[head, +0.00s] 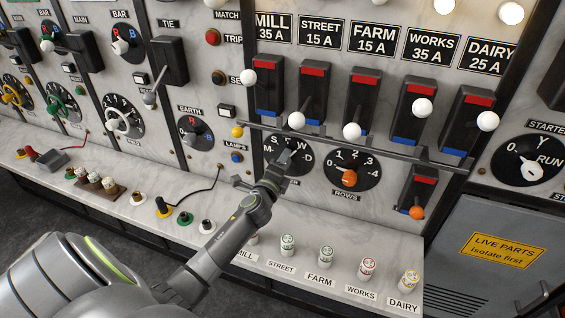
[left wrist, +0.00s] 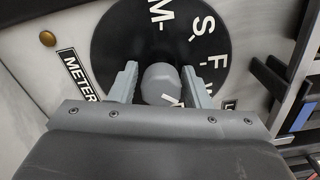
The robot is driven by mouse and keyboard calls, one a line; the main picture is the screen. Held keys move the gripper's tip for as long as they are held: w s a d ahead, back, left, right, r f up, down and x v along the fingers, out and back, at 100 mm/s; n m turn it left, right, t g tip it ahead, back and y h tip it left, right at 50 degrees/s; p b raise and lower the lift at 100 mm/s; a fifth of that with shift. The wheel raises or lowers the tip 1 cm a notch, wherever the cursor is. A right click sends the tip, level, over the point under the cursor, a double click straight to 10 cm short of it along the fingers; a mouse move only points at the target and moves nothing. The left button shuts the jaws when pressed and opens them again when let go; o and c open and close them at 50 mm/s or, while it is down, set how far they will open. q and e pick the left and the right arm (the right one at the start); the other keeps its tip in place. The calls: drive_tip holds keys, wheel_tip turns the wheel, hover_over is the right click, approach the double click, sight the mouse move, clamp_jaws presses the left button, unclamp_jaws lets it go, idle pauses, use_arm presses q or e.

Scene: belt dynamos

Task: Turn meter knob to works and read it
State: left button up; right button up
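The meter dial (head: 304,167) is a black disc with white letters, low in the middle of the panel in the head view. In the left wrist view the dial (left wrist: 140,35) shows M, S, F and part of a W, beside a METER label (left wrist: 80,75). The grey meter knob (left wrist: 160,78) has a white mark on its lower part; which letter it points at is unclear. My left gripper (head: 287,160) is at the dial, its fingers (left wrist: 160,85) apart on either side of the knob. Firm contact is not evident. My right gripper is not in view.
A rail (head: 330,147) runs just above the dial, below the white-knobbed lever switches (head: 364,95). The ROWS dial (head: 352,178) with an orange knob is close on the right. Labelled fuses (head: 326,256) stand on the ledge below. A WORKS 35 A plate (head: 430,49) is above.

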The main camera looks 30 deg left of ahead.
use_arm(q)
drive_tip(key=shift+o, duration=0.9)
drive_tip(key=shift+s, duration=0.1)
drive_tip(key=b+v, duration=0.2)
drive_tip(key=v, duration=1.5)
drive_tip(key=shift+s, duration=0.15)
drive_tip(key=shift+a+f, duration=0.1)
